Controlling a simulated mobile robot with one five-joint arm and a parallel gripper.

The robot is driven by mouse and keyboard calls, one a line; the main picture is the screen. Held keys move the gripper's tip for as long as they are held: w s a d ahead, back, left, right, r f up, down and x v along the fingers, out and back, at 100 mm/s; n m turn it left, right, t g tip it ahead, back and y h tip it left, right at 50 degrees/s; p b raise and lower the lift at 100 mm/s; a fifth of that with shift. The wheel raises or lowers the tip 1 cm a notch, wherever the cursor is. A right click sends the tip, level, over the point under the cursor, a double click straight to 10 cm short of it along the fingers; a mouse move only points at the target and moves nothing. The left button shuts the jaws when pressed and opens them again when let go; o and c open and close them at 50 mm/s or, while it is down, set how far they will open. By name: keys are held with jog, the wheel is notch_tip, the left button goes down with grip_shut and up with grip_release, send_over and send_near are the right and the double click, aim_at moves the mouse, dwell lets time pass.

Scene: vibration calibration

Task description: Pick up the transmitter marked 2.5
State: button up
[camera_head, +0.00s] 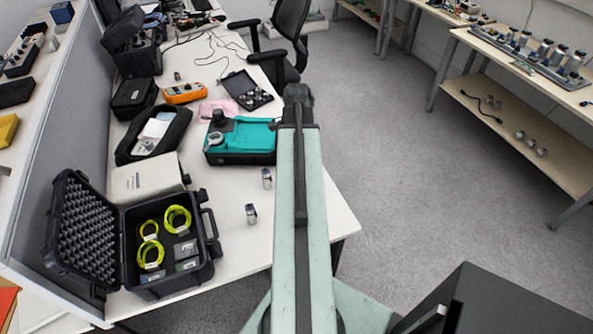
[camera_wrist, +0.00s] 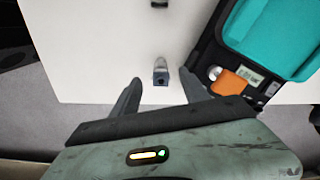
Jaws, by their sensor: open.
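Two small grey metal transmitters stand on the white table in the head view, one nearer (camera_head: 251,213) and one farther (camera_head: 266,178), right of the black case. Their markings are too small to read. In the wrist view a grey transmitter (camera_wrist: 160,72) shows between the fingertips of my gripper (camera_wrist: 159,77), with space on both sides. The gripper is open and empty. I cannot tell the height of the fingertips relative to it. A second small metal object (camera_wrist: 159,3) is cut off at the top edge. The arm hides the gripper in the head view.
A teal and black calibrator (camera_head: 247,137) stands close by; it also shows at right in the wrist view (camera_wrist: 265,38). An open black case (camera_head: 205,270) with yellow cable coils sits at the table's near end. An office chair (camera_head: 290,30) stands behind.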

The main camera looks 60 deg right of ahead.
jog(key=shift+s+d+f+b, duration=0.1)
jog(key=shift+f+b, duration=0.6)
jog(key=shift+s+d+f+b, duration=0.1)
jog(key=shift+f+b, duration=0.6)
notch_tip(320, 180, down, 5)
jog(key=b, duration=0.5)
jog(key=shift+w+f, duration=0.1)
jog(key=shift+r, duration=0.2)
grip_shut()
